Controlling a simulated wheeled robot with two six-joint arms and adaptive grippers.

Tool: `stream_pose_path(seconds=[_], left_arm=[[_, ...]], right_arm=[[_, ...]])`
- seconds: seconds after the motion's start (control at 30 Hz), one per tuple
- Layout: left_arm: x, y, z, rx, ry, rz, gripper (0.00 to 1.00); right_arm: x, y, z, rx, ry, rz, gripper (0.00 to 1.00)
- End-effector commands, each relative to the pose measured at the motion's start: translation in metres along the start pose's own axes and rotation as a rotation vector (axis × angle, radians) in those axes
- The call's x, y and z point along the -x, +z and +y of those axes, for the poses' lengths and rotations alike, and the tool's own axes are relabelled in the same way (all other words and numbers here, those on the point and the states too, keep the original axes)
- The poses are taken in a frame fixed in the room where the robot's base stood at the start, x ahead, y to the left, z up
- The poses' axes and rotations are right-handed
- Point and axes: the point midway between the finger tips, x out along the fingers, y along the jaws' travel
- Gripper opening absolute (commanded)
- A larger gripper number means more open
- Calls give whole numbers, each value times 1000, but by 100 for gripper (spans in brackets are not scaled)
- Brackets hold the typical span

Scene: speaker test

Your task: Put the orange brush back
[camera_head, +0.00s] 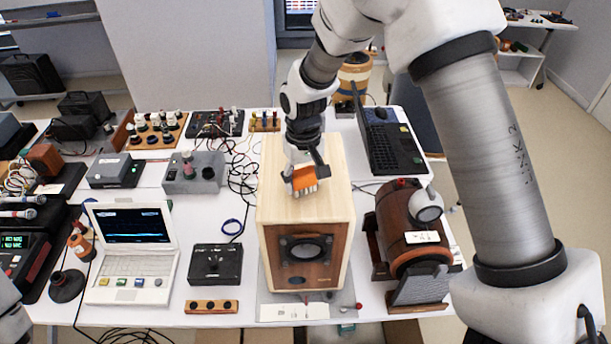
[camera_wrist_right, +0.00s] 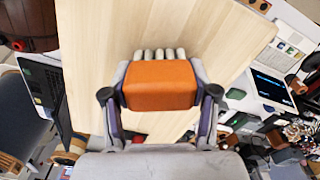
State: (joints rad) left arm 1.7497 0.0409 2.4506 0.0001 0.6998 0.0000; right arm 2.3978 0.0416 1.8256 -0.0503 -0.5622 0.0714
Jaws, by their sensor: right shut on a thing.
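The orange brush (camera_head: 301,180) is an orange block with several pale grey tufts along one side. My right gripper (camera_head: 305,176) is shut on it, over the top of the wooden speaker box. In the right wrist view the brush (camera_wrist_right: 160,85) sits between the two fingers of the right gripper (camera_wrist_right: 160,100), its pale tufts pointing away from my wrist. The pale wooden speaker box (camera_head: 330,155) stands in the middle of the table. Whether the brush touches the box top, I cannot tell. My left gripper is not in view; only a piece of my left arm shows at the lower left edge.
A white laptop (camera_head: 130,285) and a black box (camera_head: 215,264) stand left of the speaker box. A brown wooden drum-shaped device (camera_head: 400,225) stands close on its right. A black laptop (camera_head: 388,140) lies behind right. A small wooden block with holes (camera_head: 211,306) lies at the front.

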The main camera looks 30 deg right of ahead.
Motion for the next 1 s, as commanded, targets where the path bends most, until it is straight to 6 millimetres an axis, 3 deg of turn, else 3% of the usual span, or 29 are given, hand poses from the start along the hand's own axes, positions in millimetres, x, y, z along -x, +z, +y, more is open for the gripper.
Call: stream_pose_path(seconds=[0.13, 0.17, 0.2, 0.23, 0.57, 0.67, 1.0], left_arm=[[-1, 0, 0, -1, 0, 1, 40], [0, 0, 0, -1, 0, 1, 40], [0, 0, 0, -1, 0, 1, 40], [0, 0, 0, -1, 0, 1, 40], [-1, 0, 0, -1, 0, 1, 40], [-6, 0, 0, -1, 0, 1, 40], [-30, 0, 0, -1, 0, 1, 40]], right_arm=[[-1, 0, 0, 0, 0, 0, 31], [-1, 0, 0, 0, 0, 0, 66], [-1, 0, 0, 0, 0, 0, 80], [-1, 0, 0, 0, 0, 0, 84], [1, 0, 0, 0, 0, 0, 84], [10, -1, 0, 0, 0, 4, 84], [90, -1, 0, 0, 0, 6, 84]])
